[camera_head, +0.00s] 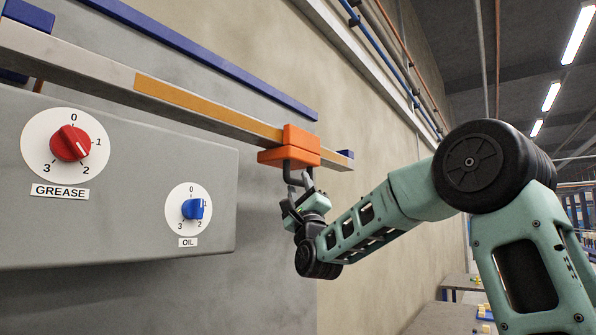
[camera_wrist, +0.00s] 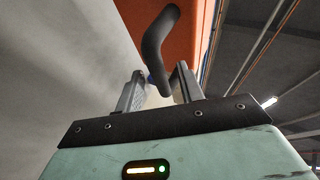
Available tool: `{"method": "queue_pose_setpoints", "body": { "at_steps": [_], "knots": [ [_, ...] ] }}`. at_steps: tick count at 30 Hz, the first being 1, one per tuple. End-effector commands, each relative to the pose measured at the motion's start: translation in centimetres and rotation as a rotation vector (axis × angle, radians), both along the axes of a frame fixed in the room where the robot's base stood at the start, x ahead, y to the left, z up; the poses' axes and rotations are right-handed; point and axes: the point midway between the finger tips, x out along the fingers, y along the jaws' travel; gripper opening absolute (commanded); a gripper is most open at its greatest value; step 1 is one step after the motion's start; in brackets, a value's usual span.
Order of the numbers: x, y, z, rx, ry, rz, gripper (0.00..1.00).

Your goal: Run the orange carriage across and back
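The orange carriage (camera_head: 290,155) sits near the right end of the long rail (camera_head: 60,62), just past a yellow-orange strip (camera_head: 205,105) on the rail. A dark bent handle (camera_head: 287,172) hangs under it. In the wrist view the carriage (camera_wrist: 180,35) is at the top and its handle (camera_wrist: 155,45) reaches down between my fingers. My gripper (camera_head: 300,186) is right below the carriage at the handle. In the wrist view its two fingers (camera_wrist: 159,75) stand apart, with gaps to the handle. Whether either finger touches the handle is hard to tell.
A grey box on the left carries a red GREASE knob (camera_head: 70,143) and a blue OIL knob (camera_head: 193,208). A blue bar (camera_head: 215,65) runs above the rail. Blue end blocks (camera_head: 346,154) close the rail. Open air lies below the rail, right of the box.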

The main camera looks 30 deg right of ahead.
Motion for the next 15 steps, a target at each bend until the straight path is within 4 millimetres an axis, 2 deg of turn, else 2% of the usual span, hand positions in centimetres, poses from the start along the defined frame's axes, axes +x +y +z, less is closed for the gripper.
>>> {"method": "queue_pose_setpoints", "body": {
  "at_steps": [1,4,15],
  "knots": [
    [0.44,-0.13,0.79,0.002,0.001,0.001,0.38],
    [0.91,-0.26,1.30,0.000,0.001,0.000,0.38],
    [1.22,-0.35,1.41,0.000,0.001,0.000,0.38]
  ]
}}
